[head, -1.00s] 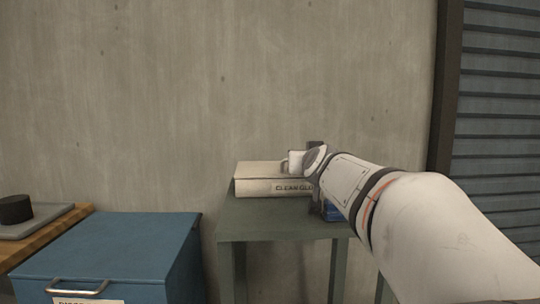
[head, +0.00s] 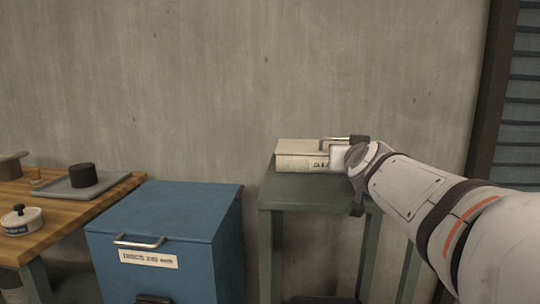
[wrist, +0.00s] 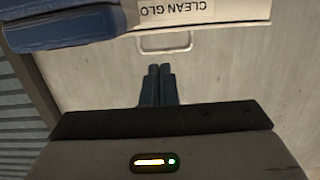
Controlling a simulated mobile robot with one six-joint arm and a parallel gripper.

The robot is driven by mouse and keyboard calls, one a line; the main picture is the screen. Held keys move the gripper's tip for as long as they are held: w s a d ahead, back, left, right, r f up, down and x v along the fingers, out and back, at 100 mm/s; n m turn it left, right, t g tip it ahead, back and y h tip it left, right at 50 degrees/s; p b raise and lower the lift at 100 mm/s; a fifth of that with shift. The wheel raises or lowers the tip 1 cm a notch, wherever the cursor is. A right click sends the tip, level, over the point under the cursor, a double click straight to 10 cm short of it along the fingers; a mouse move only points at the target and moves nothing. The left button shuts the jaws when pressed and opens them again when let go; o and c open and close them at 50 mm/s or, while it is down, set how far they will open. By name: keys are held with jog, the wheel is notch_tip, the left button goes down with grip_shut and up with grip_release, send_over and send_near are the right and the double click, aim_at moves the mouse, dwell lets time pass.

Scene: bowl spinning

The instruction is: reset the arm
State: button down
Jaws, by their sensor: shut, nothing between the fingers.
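My arm (head: 410,190) reaches in from the right of the head view, with its wrist end over the right side of a green table (head: 285,190). My gripper (wrist: 158,68) shows in the wrist view as two dark fingers pressed together, with nothing between them.
A blue cabinet (head: 165,215) with a handle stands left of the table. A wooden bench (head: 110,200) at far left bears a grey tray (head: 60,190) with a dark cylinder (head: 83,175) and a white lidded pot (head: 22,222). A blue object (wrist: 60,25) is in the wrist view's upper left.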

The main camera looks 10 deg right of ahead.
jog(key=s+a+n+g+y+p, duration=0.1)
jog(key=s+a+g+p, duration=0.2)
jog(key=s+p, duration=0.5)
jog(key=s+a+r+g+y+p, duration=0.1)
jog(key=s+a+g+p, duration=0.3)
jog(key=p, duration=0.9)
jog(key=s+a+n+g+y+p, duration=0.1)
jog(key=s+a+g+p, duration=0.2)
jog(key=s+g+p, duration=0.3)
jog(key=s+p, duration=0.4)
jog(key=s, duration=0.3)
jog(key=shift+a+r+n+g, duration=0.25)
jog(key=shift+r+n+g, duration=0.05)
jog(key=shift+r, duration=0.05)
